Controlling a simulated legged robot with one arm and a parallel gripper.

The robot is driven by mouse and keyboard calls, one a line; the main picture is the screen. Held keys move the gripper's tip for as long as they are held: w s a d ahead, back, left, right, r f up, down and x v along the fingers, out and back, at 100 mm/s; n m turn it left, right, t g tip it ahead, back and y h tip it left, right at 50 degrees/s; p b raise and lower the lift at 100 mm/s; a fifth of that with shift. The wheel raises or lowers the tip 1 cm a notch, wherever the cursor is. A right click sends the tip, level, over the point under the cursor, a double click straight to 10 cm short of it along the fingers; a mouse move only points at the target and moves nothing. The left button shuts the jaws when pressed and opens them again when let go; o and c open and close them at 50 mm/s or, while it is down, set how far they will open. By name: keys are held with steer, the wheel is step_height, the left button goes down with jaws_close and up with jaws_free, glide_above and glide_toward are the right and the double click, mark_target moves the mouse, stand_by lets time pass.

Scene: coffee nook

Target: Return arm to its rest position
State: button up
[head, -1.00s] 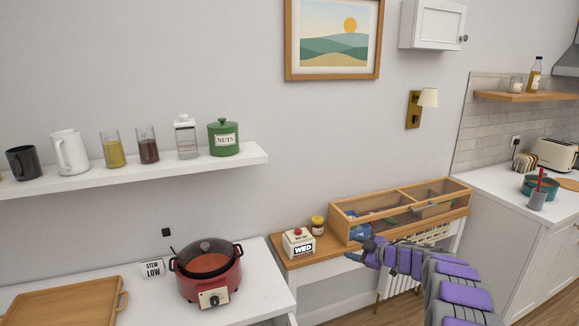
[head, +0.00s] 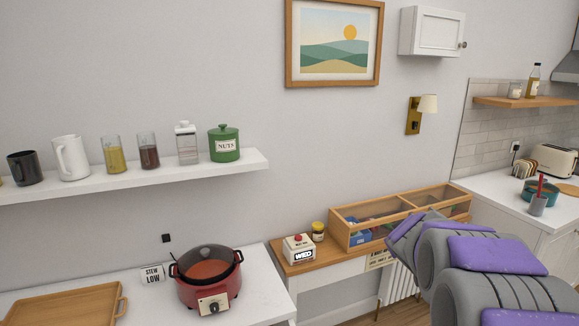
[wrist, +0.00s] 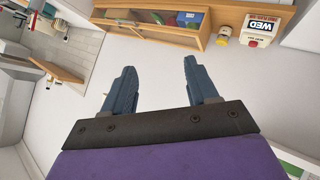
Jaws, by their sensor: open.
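My gripper (wrist: 161,68) shows in the wrist view with its two dark blue fingers apart and nothing between them. Bare pale wall lies behind the fingers. In the head view my grey and purple arm (head: 485,260) is folded at the lower right, and the gripper itself is hidden behind its links. The arm covers part of the wooden display box (head: 345,238), which stands on the narrow wooden-topped table. The box also shows upside down at the top of the wrist view (wrist: 150,32), apart from the fingers.
A WED box (head: 299,248) and a yellow jar (head: 318,231) stand left of the display box. A red cooker (head: 208,280) and a wooden tray (head: 65,305) are on the left counter. A white shelf (head: 130,181) holds mugs and jars.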

steer(key=s+a+f+m+g+y, duration=0.1)
steer(key=s+a+f+g, duration=0.2)
steer(key=s, duration=1.3)
steer(key=s+a+f+m+g+y, duration=0.1)
steer(key=s+a+f+g, duration=0.2)
steer(key=s, duration=1.3)
steer(key=s+a+f+m+g+y, duration=0.1)
steer(key=s+a+f+g+y, duration=0.1)
steer(key=s+a+g, duration=0.4)
steer(key=s+a+f, duration=0.1)
steer(key=s+a, duration=0.3)
steer(key=s, duration=0.6)
steer(key=shift+s+f, duration=0.15)
steer(key=shift+s, duration=0.2)
steer(key=shift+c, duration=0.3)
